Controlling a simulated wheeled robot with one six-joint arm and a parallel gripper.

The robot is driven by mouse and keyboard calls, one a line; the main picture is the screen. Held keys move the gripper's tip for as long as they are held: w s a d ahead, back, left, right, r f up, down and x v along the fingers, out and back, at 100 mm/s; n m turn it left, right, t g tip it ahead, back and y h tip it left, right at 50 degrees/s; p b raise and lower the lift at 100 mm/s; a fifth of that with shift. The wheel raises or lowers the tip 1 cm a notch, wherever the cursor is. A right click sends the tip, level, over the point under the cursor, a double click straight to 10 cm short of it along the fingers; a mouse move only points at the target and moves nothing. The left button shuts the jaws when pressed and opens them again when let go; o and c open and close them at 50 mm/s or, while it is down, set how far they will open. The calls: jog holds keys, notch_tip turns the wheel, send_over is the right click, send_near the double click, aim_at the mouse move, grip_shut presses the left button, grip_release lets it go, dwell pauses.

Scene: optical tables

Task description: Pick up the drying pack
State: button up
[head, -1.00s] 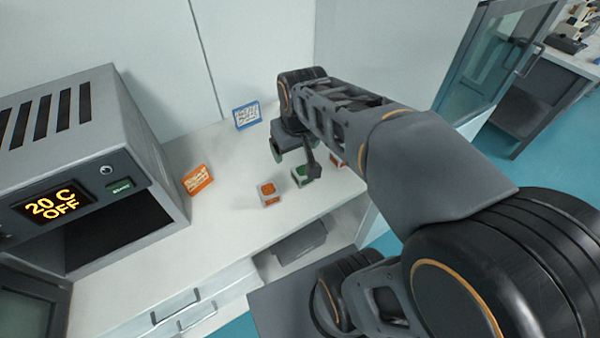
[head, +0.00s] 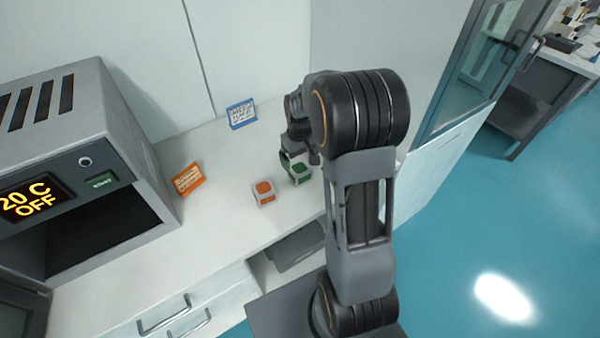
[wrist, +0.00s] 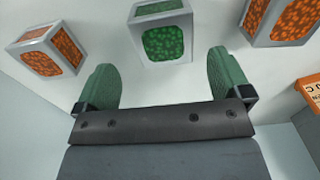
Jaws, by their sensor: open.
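A green box (head: 300,173) stands to the right of an orange box (head: 263,192). In the wrist view the green box (wrist: 163,32) lies just beyond my fingertips, centred between them. One orange box (wrist: 47,50) is at the left and another orange box (wrist: 281,20) at the upper right. My gripper (wrist: 162,62) is open and empty, its green fingers apart. In the head view my arm hides one orange box and most of the gripper.
A grey oven (head: 85,140) reading "20 C OFF" stands at the left. An orange sign (head: 188,180) and a blue sign (head: 241,114) stand at the back of the bench (head: 215,215). A wall and a glass-doored cabinet (head: 487,75) are at the right.

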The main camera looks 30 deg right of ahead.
aim_at(299, 167)
jog(key=shift+s+a+f+p, duration=0.15)
jog(key=shift+f+p, duration=0.1)
jog(key=shift+f, duration=1.4)
jog(key=shift+w+a+f+p, duration=0.1)
jog(key=shift+f+p, duration=0.15)
jog(key=shift+f, duration=1.4)
jog(key=shift+c, duration=0.3)
jog(key=c, duration=1)
jog(key=shift+r, duration=0.1)
